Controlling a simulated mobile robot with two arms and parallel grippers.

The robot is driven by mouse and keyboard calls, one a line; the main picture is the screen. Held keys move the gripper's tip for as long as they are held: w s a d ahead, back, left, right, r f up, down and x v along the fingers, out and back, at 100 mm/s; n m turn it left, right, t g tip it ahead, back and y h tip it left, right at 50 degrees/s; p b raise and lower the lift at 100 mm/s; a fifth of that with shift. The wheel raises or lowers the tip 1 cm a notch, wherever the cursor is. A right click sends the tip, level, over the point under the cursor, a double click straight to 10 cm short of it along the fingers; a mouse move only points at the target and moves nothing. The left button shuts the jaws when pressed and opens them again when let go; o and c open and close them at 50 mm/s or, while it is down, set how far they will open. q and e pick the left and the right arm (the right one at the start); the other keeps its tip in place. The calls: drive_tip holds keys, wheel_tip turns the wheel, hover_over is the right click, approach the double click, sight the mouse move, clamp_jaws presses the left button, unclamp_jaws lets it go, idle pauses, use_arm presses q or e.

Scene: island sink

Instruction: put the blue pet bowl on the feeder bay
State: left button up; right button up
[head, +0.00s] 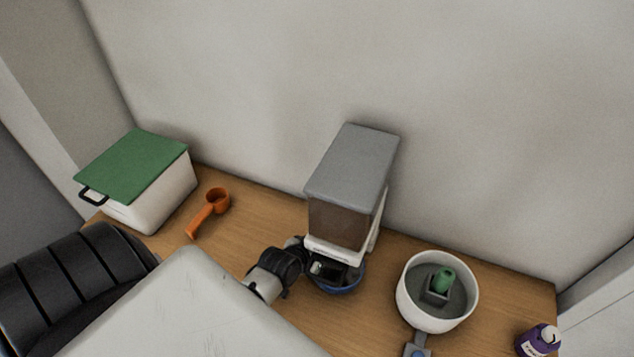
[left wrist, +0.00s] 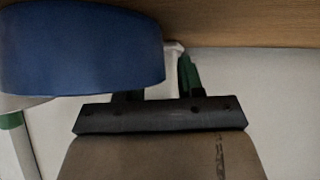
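The blue pet bowl (head: 338,288) sits on the wooden counter at the foot of the grey-lidded feeder (head: 346,190), partly hidden by my gripper and the feeder's front. My left gripper (head: 318,268) is low at the bowl's left side, its tips over the bowl. In the left wrist view, the bowl (left wrist: 80,55) fills the upper left and hides part of one finger. My left gripper (left wrist: 160,88) has its fingers apart there, with a gap beside the bowl's edge. The feeder bay is hard to make out behind the gripper. My right gripper is not in view.
An orange scoop (head: 207,212) and a white bin with a green lid (head: 135,165) stand to the left. To the right are a white round pot (head: 404,300) holding a green item (head: 444,279), and a purple bottle (head: 538,341). A wall stands close behind.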

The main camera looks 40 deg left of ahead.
use_arm(q)
drive_tip(key=v, duration=1.2)
drive_tip(key=shift+r, duration=0.1)
